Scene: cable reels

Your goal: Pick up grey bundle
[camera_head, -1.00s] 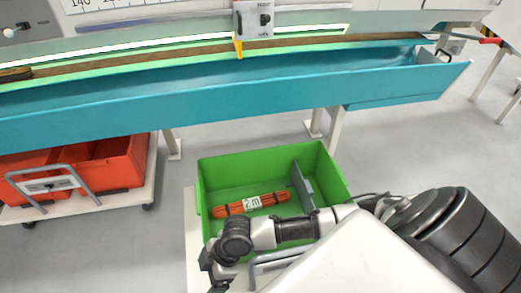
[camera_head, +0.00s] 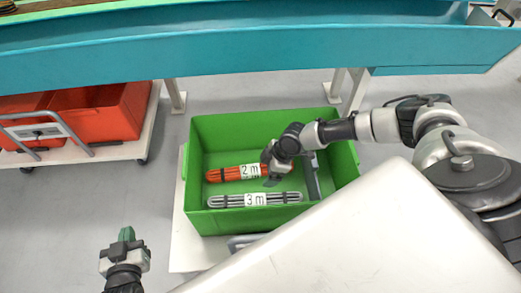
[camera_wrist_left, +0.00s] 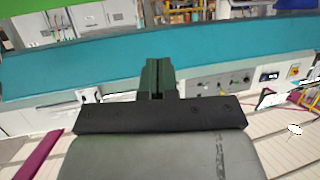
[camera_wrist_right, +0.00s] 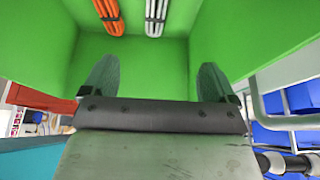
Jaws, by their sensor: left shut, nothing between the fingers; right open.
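The grey bundle (camera_head: 226,200) lies in the green crate (camera_head: 205,133) near its front wall, with dark ties and a "3 m" label. In the right wrist view the grey bundle (camera_wrist_right: 157,14) shows at the top, ahead of the fingers. An orange bundle (camera_head: 223,174) labelled "2 m" lies just behind it; it also shows in the right wrist view (camera_wrist_right: 108,14). My right gripper (camera_head: 272,180) is over the crate, close to the bundles' right part. In the right wrist view its fingers (camera_wrist_right: 158,85) are apart and empty. My left gripper (camera_head: 126,236) is shut and empty, left of the crate.
A grey divider (camera_head: 311,178) stands in the crate right of my right gripper. The crate rests on a pale trolley (camera_head: 188,245). A teal conveyor trough (camera_head: 220,52) runs behind, above the crate. Red crates (camera_head: 112,108) stand on another trolley at left.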

